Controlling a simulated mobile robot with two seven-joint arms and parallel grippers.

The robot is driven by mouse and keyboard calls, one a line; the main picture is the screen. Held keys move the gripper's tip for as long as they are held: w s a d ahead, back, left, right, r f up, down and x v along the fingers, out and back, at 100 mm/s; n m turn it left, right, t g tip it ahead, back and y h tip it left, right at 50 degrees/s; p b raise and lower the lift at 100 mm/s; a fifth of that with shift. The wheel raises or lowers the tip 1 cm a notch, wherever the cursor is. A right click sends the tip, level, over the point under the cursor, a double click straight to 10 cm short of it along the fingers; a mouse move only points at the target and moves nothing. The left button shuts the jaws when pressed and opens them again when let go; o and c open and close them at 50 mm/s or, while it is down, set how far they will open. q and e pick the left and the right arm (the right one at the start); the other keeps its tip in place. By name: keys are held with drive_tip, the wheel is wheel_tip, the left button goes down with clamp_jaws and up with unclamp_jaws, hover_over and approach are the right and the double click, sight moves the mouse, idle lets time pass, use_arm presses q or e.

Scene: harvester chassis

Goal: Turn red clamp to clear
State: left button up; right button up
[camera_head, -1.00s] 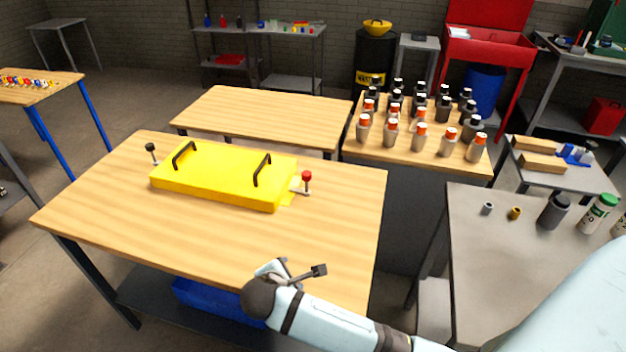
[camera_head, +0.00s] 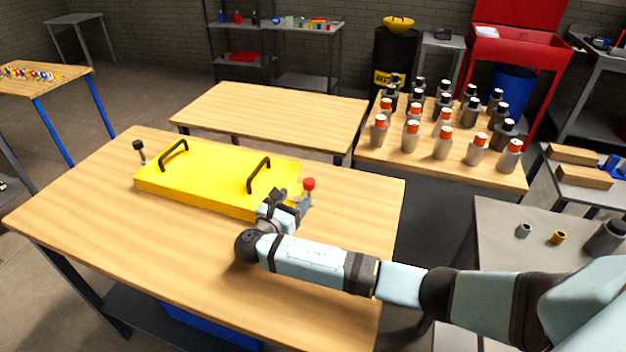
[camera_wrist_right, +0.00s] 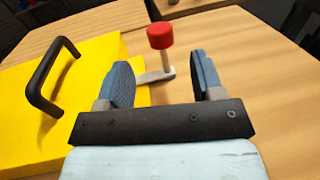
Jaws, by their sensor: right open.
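The red clamp (camera_head: 309,184) has a red knob on a short pale post at the right end of the yellow case (camera_head: 215,182). In the right wrist view the red knob (camera_wrist_right: 160,36) stands upright just beyond and between the fingers, with a grey base plate under its post. My right gripper (camera_head: 288,203) is open beside the clamp; its two blue-grey fingers also show in the right wrist view (camera_wrist_right: 163,80), with nothing held. The black-knobbed clamp (camera_head: 139,149) stands at the case's far left end. My left gripper is not in view.
The yellow case lies on a wooden table (camera_head: 90,205) and has two black handles (camera_head: 258,174). Behind are an empty wooden table (camera_head: 270,112) and a table of several bottles (camera_head: 443,141). A grey table (camera_head: 500,250) stands at the right. The table front is clear.

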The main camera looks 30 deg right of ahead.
sight(312, 179)
drive_tip(key=x, duration=0.9)
drive_tip(key=shift+w+d, duration=0.2)
drive_tip(key=shift+d, duration=0.15)
drive_tip(key=shift+c, duration=0.4)
drive_tip(key=c, duration=0.8)
drive_tip(key=shift+c, duration=0.2)
